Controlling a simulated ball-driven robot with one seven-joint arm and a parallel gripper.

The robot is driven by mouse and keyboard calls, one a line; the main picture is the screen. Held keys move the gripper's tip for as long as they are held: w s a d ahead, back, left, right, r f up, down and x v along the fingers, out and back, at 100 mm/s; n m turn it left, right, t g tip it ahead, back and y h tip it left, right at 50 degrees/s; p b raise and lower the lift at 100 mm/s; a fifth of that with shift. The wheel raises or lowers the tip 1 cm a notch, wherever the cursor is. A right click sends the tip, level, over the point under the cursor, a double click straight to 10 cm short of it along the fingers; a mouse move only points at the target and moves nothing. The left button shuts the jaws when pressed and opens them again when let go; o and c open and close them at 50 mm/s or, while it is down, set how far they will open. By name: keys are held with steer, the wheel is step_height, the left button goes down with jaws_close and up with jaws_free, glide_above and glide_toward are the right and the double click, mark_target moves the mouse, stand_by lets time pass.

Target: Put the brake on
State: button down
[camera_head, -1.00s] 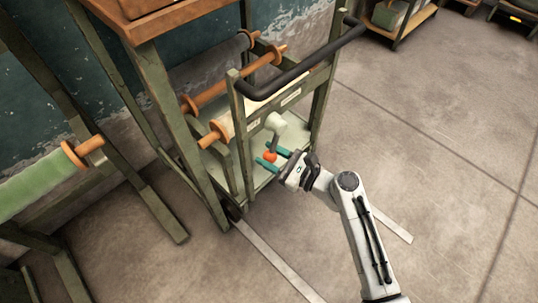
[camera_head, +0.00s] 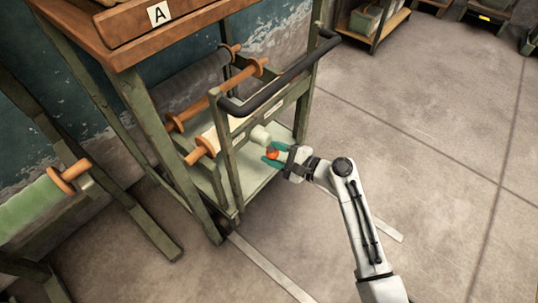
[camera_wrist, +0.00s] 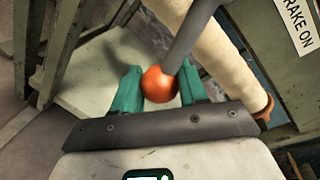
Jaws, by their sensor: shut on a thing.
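The brake lever is a grey rod (camera_wrist: 190,38) on a pale round hub (camera_head: 259,136), with an orange ball knob (camera_head: 272,154) at its end. It sits on the side of a green metal trolley frame (camera_head: 231,165). My gripper (camera_head: 273,155) has its teal fingers shut on the knob, which shows between them in the wrist view (camera_wrist: 159,85). The rod rises from the knob to the upper right there. A white label (camera_wrist: 296,25) at the top right reads "RAKE ON", its start cut off.
A black push handle (camera_head: 280,75) runs above the lever. Rolls with orange end discs (camera_head: 207,144) lie inside the frame. A wooden bench (camera_head: 130,45) marked A stands at upper left. Open concrete floor (camera_head: 420,130) lies to the right.

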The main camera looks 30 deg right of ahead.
steer(key=shift+d+r+n, duration=0.1)
steer(key=shift+n, duration=0.3)
steer(key=c, duration=0.7)
jaws_free()
steer(key=shift+o, duration=0.2)
steer(key=shift+d, duration=0.1)
steer(key=p+v, duration=0.3)
steer(key=v, duration=0.7)
steer(key=shift+s, duration=0.3)
steer(key=shift+d+r, duration=0.1)
